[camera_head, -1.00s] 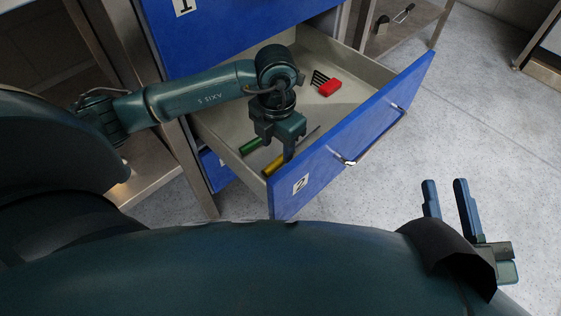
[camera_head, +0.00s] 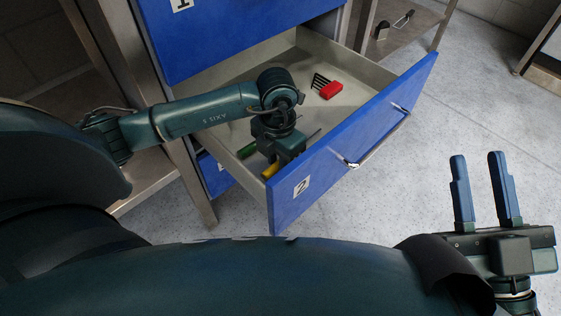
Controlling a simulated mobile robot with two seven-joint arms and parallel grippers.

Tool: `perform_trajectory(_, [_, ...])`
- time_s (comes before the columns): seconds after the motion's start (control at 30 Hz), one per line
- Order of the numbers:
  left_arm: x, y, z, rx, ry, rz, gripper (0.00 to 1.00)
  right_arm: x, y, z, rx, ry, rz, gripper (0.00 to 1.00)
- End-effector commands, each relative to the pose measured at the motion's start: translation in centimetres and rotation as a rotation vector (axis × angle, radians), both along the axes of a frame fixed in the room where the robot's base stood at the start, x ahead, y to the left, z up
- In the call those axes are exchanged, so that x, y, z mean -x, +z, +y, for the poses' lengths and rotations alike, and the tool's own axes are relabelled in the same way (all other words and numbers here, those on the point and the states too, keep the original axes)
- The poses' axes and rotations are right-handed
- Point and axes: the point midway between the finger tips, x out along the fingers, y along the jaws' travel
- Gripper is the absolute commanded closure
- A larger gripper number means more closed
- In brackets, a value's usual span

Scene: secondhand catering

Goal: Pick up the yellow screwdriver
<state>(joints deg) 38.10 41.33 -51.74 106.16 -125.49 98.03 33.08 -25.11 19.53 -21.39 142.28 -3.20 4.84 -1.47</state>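The yellow screwdriver (camera_head: 269,171) lies in the open blue drawer marked 2 (camera_head: 301,187), close to the inside of its front panel. Only part of its yellow handle shows; my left gripper covers the rest. My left gripper (camera_head: 283,160) points down into the drawer, low over the screwdriver. Its fingertips are hidden, so I cannot see whether they touch or hold it. My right gripper (camera_head: 484,190) is outside the drawer at the lower right, with its two fingers apart and nothing between them.
A green-handled tool (camera_head: 247,151) lies beside the yellow one, partly hidden. A red-handled brush-like tool (camera_head: 328,89) lies deeper in the drawer. The drawer's front panel with its metal handle (camera_head: 372,147) stands close to my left gripper. The floor at the right is clear.

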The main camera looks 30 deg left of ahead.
Motion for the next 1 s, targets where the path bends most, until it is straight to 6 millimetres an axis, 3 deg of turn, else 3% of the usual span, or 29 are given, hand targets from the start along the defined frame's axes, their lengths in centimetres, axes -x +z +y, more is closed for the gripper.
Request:
perform_trajectory(0.27, [0.0,0.0,0.0,0.0,0.0,0.0,1.0,0.0,0.0,0.0,0.0,0.0,0.001,0.7])
perform_trajectory(0.57, [0.0,0.6,0.0,0.001,0.0,-0.002,1.0,0.0,0.3,0.0,0.0,0.0,0.004,0.7])
perform_trajectory(0.63, [-0.1,1.6,0.0,0.001,0.0,-0.003,1.0,0.0,0.4,0.0,-0.003,0.001,0.02,0.7])
perform_trajectory(0.8, [-0.1,5.2,0.0,0.001,-0.001,-0.004,1.0,0.7,-2.2,0.3,-0.02,-0.004,0.204,0.7])
perform_trajectory(1.0, [-0.1,8.7,0.0,0.0,-0.001,-0.003,1.0,1.2,-3.4,0.3,-0.012,-0.016,0.289,0.7])
